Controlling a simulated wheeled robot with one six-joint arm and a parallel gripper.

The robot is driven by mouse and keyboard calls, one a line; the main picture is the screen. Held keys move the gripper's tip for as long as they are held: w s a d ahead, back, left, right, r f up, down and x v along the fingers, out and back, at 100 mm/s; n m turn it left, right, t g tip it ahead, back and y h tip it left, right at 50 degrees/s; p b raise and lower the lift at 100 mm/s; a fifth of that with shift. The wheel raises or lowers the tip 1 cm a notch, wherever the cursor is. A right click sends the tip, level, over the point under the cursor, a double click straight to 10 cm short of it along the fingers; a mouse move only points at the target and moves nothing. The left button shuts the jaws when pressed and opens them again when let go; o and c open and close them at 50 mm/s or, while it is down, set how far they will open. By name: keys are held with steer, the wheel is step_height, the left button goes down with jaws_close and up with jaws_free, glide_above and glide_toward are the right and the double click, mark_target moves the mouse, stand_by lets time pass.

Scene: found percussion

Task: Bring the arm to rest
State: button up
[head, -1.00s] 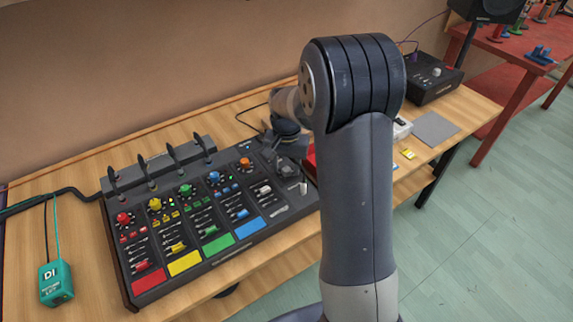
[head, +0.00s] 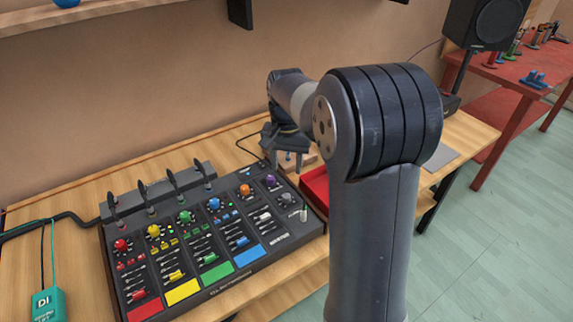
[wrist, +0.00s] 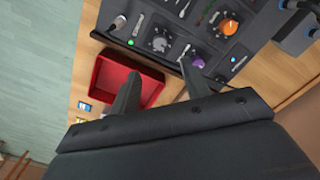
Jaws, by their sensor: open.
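My gripper (head: 288,158) is raised above the back right corner of the mixer (head: 222,275), in front of the wall. Its two fingers point down and are apart. In the wrist view my gripper (wrist: 158,78) is open, with nothing between the fingertips. The mixer's purple and orange knobs and a grey knob show below and beyond the fingers there. My arm's large dark elbow fills the right middle of the head view and hides part of the table.
A red tray (head: 316,188) lies right of the mixer; it also shows in the wrist view (wrist: 104,78). A teal DI box (head: 47,305) is at left. A black speaker (head: 485,22) stands at back right. A shelf (head: 130,12) runs along the wall above.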

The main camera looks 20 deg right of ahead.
mark_target(287, 196)
step_height(287, 196, down, 11)
steer(key=shift+r, duration=0.1)
stand_by(0.5)
